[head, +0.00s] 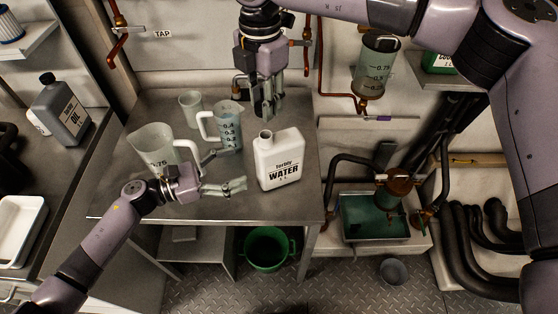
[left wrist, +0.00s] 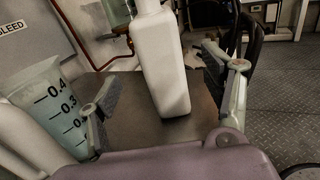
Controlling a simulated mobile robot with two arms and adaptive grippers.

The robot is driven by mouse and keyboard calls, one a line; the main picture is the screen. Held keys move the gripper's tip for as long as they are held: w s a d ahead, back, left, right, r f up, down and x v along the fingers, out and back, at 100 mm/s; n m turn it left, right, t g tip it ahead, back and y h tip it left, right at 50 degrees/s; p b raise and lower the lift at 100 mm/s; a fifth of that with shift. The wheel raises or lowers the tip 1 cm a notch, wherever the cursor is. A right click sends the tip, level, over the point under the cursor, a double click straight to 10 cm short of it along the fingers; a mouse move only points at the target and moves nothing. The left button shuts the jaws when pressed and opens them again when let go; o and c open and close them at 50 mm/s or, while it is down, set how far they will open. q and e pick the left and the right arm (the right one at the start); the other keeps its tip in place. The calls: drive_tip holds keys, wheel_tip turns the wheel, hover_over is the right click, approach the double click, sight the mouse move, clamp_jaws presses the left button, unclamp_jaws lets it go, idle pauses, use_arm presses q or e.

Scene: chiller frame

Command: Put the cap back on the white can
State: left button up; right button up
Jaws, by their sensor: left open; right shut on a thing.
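The white can (head: 279,165), labelled "WATER", stands upright on the metal table. Its neck (head: 265,135) at the top left shows no cap on it. My left gripper (head: 240,184) is open just left of the can, apart from it. In the left wrist view the white can (left wrist: 164,65) stands ahead, between the lines of the two open fingers (left wrist: 165,100). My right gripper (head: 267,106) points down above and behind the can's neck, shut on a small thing. The fingers mostly hide that thing; it fits the cap, which shows nowhere else.
A large clear jug (head: 150,145), a measuring jug (head: 228,128) with bluish liquid and a small beaker (head: 190,106) stand left of the can. The table (head: 285,205) is bare in front of it. A green bucket (head: 267,250) is below.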

sight(279, 152)
use_arm(q)
drive_tip(key=x, duration=1.2)
drive_tip(key=shift+c, duration=0.2)
drive_tip(key=c, duration=1.7)
use_arm(e)
drive_tip(key=shift+f, duration=2.5)
drive_tip(key=shift+f, duration=0.9)
use_arm(q)
clamp_jaws()
use_arm(e)
drive_tip(key=shift+f, duration=0.55)
